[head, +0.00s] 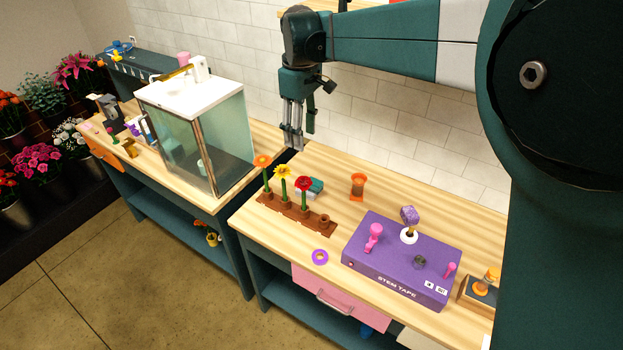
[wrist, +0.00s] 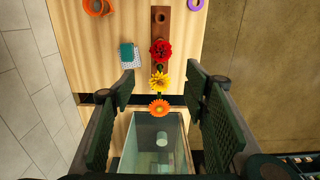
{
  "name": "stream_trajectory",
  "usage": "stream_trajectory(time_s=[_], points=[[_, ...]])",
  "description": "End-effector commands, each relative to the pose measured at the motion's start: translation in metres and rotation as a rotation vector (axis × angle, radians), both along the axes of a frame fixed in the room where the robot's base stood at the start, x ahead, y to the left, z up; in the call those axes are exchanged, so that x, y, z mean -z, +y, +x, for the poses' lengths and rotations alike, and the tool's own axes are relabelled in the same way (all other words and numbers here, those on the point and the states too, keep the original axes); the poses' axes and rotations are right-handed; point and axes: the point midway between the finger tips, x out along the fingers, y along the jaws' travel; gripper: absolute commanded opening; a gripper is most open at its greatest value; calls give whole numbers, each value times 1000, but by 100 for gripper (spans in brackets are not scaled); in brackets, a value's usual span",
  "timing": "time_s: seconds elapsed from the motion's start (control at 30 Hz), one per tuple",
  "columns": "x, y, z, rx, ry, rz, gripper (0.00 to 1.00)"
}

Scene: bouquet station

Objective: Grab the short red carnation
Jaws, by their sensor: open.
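The red carnation (head: 303,184) stands upright on a green stem at the right of three flowers in a brown wooden holder (head: 325,226). A yellow flower (head: 282,171) stands in the middle and an orange flower (head: 263,160) at the left. The holder's rightmost socket is empty. My gripper (head: 292,140) hangs above and behind the flowers, open and empty. In the wrist view the red carnation (wrist: 160,51) lies beyond my open fingers (wrist: 165,95), with the yellow flower (wrist: 159,81) and orange flower (wrist: 159,107) nearer to them.
A teal and white block (head: 316,186) sits close behind the red carnation. An orange spool-like stand (head: 357,186) is behind right, a purple ring (head: 320,257) in front. A purple "STEM TAPE" box (head: 400,262) stands right. A glass case (head: 200,140) is on the left table.

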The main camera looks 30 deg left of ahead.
Motion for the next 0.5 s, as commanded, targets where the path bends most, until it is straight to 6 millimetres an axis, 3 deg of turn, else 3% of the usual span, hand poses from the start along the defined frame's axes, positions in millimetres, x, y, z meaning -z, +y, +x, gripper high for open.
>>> stream_trajectory(time_s=[0.5], points=[[135, 0, 0, 1, 0, 0, 45]])
